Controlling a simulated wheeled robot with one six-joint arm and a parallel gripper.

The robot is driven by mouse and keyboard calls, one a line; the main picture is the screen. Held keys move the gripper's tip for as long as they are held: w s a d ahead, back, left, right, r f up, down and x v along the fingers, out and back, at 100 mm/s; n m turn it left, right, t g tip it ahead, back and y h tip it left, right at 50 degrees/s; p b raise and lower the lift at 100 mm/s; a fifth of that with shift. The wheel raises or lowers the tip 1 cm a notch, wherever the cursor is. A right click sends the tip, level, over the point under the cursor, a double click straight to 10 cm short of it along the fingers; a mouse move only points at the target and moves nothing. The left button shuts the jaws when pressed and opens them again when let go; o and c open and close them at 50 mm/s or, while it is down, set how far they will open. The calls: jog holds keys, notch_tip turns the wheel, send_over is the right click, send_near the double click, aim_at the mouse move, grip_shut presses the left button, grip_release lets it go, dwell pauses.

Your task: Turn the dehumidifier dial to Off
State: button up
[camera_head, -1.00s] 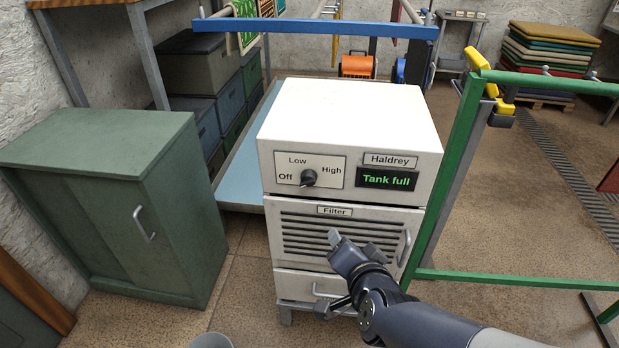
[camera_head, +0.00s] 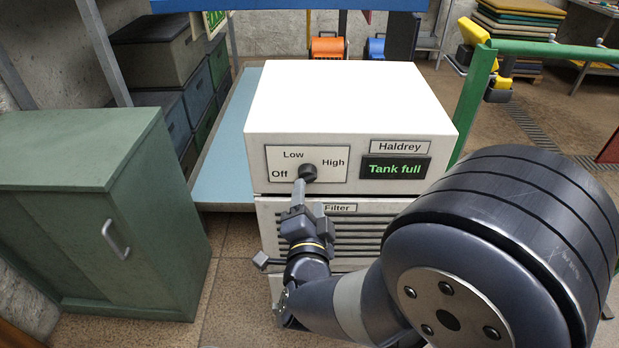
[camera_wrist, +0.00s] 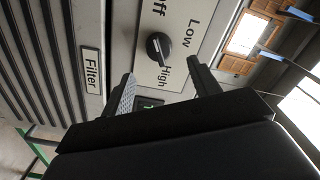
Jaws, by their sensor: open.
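The dehumidifier (camera_head: 270,226) is a white box with a dark round dial (camera_head: 308,172) on its upper front panel. Off is left of the dial, Low above it and High to its right. In the wrist view, the light line on the dial (camera_wrist: 158,47) appears to run toward High. My gripper (camera_head: 299,186) is just in front of and below the dial. In the wrist view, my gripper (camera_wrist: 161,73) is open, with the dial just beyond the gap between its fingertips. It appears empty, and I see no contact.
A "Tank full" display (camera_head: 396,169) is lit right of the dial. The slatted filter panel (camera_head: 358,236) lies below, partly hidden by my arm. A green cabinet (camera_head: 100,200) stands left, and a green rail frame (camera_head: 474,105) stands right.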

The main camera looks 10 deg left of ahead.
aim_at(310, 181)
jog(key=x, duration=0.6)
jog(key=shift+w, duration=0.3)
jog(key=c, duration=1)
